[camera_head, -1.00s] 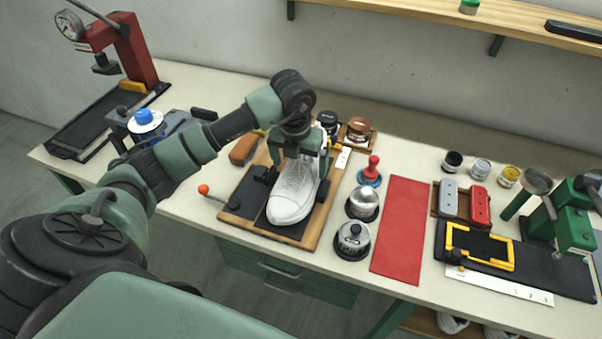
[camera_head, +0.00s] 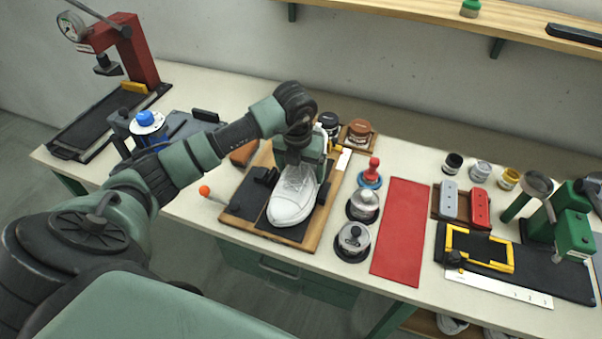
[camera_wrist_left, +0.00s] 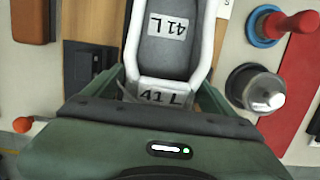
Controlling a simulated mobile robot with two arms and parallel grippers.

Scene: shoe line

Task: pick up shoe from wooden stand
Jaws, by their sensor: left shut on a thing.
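A white shoe (camera_head: 294,200) sits on the wooden stand (camera_head: 318,229), its toe toward the front edge of the bench. The stand has a dark pad and dark clamp blocks. My left gripper (camera_head: 303,157) is over the heel end of the shoe and is shut on it. In the left wrist view the gripper (camera_wrist_left: 165,97) closes around the heel of the shoe (camera_wrist_left: 133,35), where "41 L" labels show on the insole and heel. The fingertips are partly hidden. I cannot tell whether the shoe touches the stand. My right gripper is not in view.
A red-knobbed stamp (camera_head: 371,174), round metal pots (camera_head: 354,239) and a red mat (camera_head: 402,231) are right of the stand. An orange-knobbed lever (camera_head: 205,191) juts out at left. Jars (camera_head: 359,131) stand behind. A red press (camera_head: 130,50) is at far left.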

